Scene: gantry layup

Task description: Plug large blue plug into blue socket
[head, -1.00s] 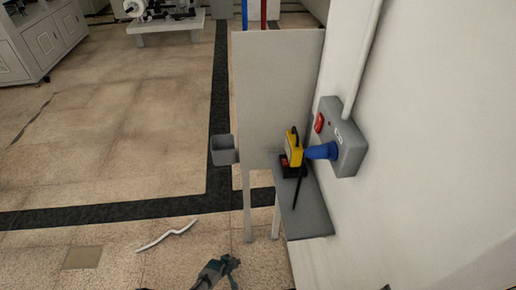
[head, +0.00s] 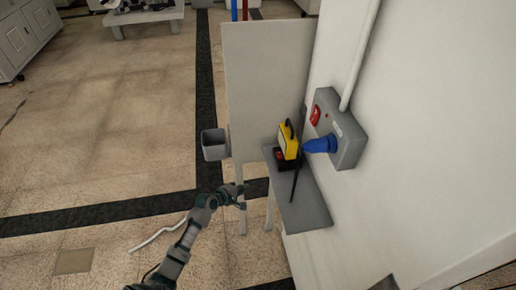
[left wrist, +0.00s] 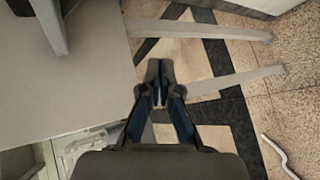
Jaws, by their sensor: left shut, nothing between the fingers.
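A blue cone-shaped piece (head: 320,145) sticks out to the left from a grey wall box (head: 351,148). I cannot tell whether it is the socket alone or a plug seated in it. No separate blue plug shows. My left gripper (head: 236,194) is shut and empty, low in front of the bench legs, left of and below the blue piece and well apart from it. In the left wrist view its fingertips (left wrist: 160,68) are together with nothing between them. My right gripper is not in view.
A grey shelf (head: 305,208) below the box holds a yellow-and-black device (head: 289,141). A grey upright panel (head: 265,85) stands behind, with a grey cup-like holder (head: 215,146) at its left. A white cable (head: 158,237) lies on the floor. Open floor is at left.

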